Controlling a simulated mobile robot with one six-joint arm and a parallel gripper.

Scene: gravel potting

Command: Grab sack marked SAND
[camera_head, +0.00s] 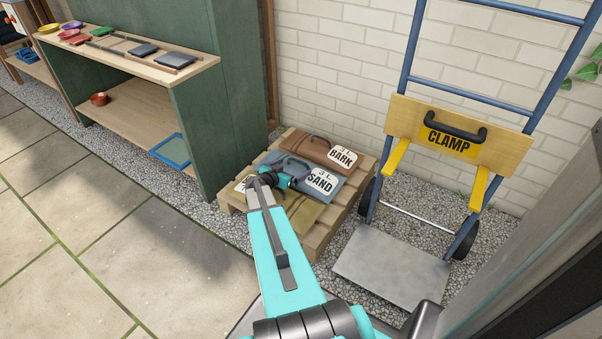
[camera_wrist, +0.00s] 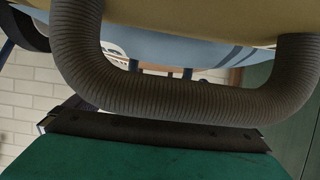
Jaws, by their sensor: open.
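The blue-grey sack marked SAND (camera_head: 322,181) lies on a wooden pallet, between a brown sack marked BARK (camera_head: 322,153) behind and a tan sack (camera_head: 302,213) in front. My gripper (camera_head: 270,181) is open over the tan sack, near the left part of the SAND sack. My arm hides part of the tan sack and its label. In the wrist view, a dark ribbed handle (camera_wrist: 180,100) fills the middle, close to one dark-edged teal finger. It joins the tan sack (camera_wrist: 200,20); the SAND sack (camera_wrist: 190,47) shows beyond it. The other finger is out of that view.
The pallet (camera_head: 318,240) stands on gravel against a brick wall. A blue hand truck with a CLAMP board (camera_head: 500,148) stands close on the right. A green shelf unit (camera_head: 222,90) with tools stands on the left. Paving is clear at front left.

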